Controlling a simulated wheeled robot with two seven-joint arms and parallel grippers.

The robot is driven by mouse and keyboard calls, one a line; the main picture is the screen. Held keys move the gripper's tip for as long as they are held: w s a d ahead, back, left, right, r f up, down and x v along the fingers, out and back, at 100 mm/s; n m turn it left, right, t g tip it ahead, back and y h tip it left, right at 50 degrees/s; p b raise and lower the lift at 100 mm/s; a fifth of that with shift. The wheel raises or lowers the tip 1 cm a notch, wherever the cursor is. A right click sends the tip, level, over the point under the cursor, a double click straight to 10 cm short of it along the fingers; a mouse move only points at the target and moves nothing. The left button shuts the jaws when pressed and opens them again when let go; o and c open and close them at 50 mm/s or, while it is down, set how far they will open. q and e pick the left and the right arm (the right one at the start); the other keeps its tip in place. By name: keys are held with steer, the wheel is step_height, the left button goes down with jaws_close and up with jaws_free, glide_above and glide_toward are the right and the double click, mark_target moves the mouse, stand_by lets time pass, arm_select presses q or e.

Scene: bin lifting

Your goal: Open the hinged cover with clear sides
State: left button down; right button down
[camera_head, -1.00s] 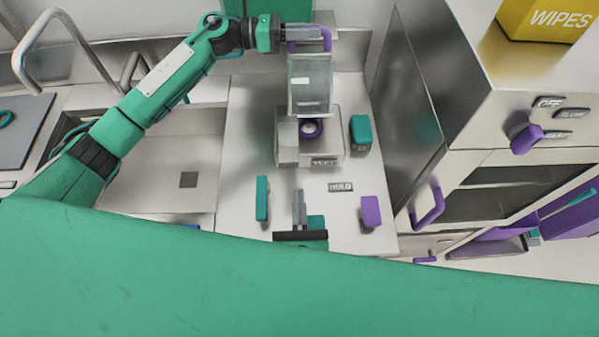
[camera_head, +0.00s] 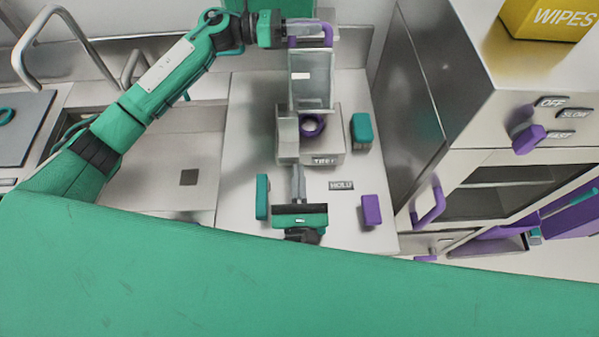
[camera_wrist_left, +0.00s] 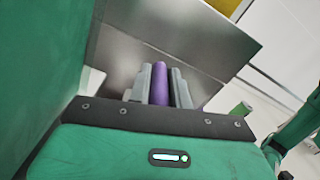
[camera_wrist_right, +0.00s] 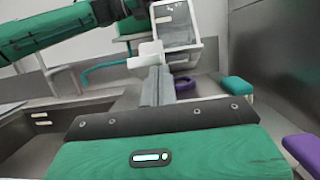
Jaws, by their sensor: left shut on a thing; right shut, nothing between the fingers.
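The hinged cover (camera_head: 311,88) has clear sides and a purple handle (camera_head: 327,38) at its top. It stands raised above its base (camera_head: 322,150), which has a purple ring (camera_head: 312,125). My left gripper (camera_head: 296,33) is shut on the purple handle, which shows between its fingers in the left wrist view (camera_wrist_left: 159,84). My right gripper (camera_head: 299,180) is shut and empty in front of the base. In the right wrist view its fingers (camera_wrist_right: 157,85) are together, with the raised cover (camera_wrist_right: 177,25) behind them and the purple ring (camera_wrist_right: 185,84) partly hidden.
Teal blocks (camera_head: 361,131) and (camera_head: 262,196) stand beside the base, and a purple block (camera_head: 371,210) is at the front right. A sink (camera_head: 170,160) lies to the left. A steel cabinet (camera_head: 425,85) rises close on the right.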

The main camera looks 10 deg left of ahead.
arm_select(q)
steer(key=c, duration=1.6)
jaws_free()
steer(key=shift+s+d+f, duration=0.2)
steer(key=shift+s+d, duration=0.05)
steer(key=shift+s, duration=0.2)
steer(key=shift+o, duration=1.4)
steer(key=shift+s+a, duration=0.1)
steer(key=shift+a+r, duration=0.1)
steer(key=shift+r, duration=0.05)
